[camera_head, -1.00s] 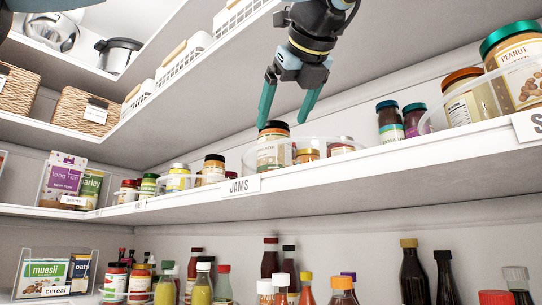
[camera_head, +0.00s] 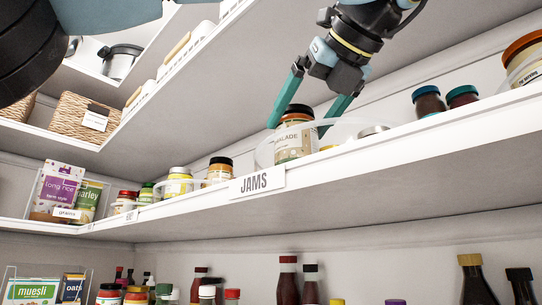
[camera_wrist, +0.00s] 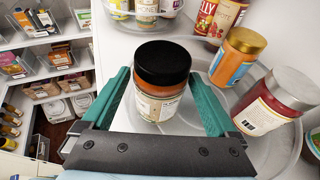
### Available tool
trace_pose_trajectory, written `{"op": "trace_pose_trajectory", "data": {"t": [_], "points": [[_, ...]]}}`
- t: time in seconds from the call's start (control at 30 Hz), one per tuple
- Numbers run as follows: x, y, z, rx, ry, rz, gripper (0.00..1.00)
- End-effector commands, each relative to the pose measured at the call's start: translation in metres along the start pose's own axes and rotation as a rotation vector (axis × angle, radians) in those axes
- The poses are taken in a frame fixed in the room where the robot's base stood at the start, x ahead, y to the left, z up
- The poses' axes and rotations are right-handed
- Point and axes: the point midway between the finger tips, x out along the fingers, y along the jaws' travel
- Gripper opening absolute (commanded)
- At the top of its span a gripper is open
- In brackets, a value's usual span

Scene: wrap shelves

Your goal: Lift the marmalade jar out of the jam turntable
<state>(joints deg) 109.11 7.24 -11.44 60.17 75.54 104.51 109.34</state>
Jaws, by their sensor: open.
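The marmalade jar (camera_head: 294,138) has a black lid, orange contents and a pale label partly reading "ALADE". It stands upright at the front left of the clear jam turntable (camera_head: 262,152), above the "JAMS" label. My gripper (camera_head: 304,116) is open, its teal fingers reaching down on either side of the jar. In the wrist view the jar (camera_wrist: 160,82) stands between the two fingers (camera_wrist: 165,100), and gaps show beside it.
In the wrist view an orange jar with a gold lid (camera_wrist: 237,57) and a red jar with a silver lid (camera_wrist: 275,103) stand on the turntable right of the marmalade. The upper shelf (camera_head: 190,92) overhangs at left. The JAMS label (camera_head: 257,183) is on the shelf's front edge.

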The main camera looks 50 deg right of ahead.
Motion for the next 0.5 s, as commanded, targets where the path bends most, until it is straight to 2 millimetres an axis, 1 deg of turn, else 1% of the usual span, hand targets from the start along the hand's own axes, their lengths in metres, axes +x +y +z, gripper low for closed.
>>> {"op": "trace_pose_trajectory", "data": {"t": [0.17, 0.3, 0.4, 0.5], "points": [[0.014, 0.000, 0.003, 0.000, -0.001, 0.001, 0.93], [0.036, 0.000, 0.005, 0.000, -0.001, 0.002, 0.93], [0.048, -0.001, 0.004, 0.000, 0.000, 0.000, 0.93], [0.054, -0.001, 0.003, 0.000, 0.000, 0.000, 0.93]]}}
